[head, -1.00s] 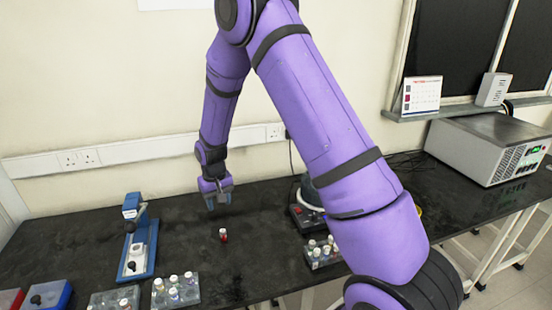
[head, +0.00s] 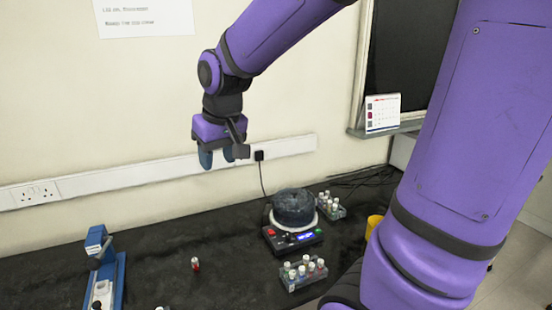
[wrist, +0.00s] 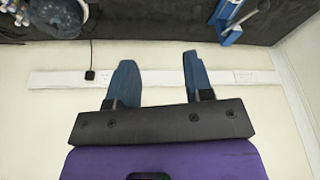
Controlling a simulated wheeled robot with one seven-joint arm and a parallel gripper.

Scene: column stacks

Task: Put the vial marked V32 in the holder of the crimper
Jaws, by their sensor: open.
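The blue crimper (head: 119,280) stands on the black bench at the lower left of the head view, with its white holder (head: 101,292) low on it. Part of the crimper (wrist: 232,20) shows at the top right of the wrist view. A small vial with a white cap and red body (head: 195,265) stands alone on the bench, right of the crimper. No marking can be read, so I cannot tell which vial is V32. My gripper (head: 218,157) is open and empty, high above the bench in front of the wall. Its two fingers (wrist: 160,62) are apart in the wrist view.
A rack of several capped vials (head: 303,274) stands in front of a device with a dark round top (head: 294,208). Another vial rack (head: 331,206) is behind it. A yellow container (head: 373,226) is at the right. The bench around the lone vial is clear.

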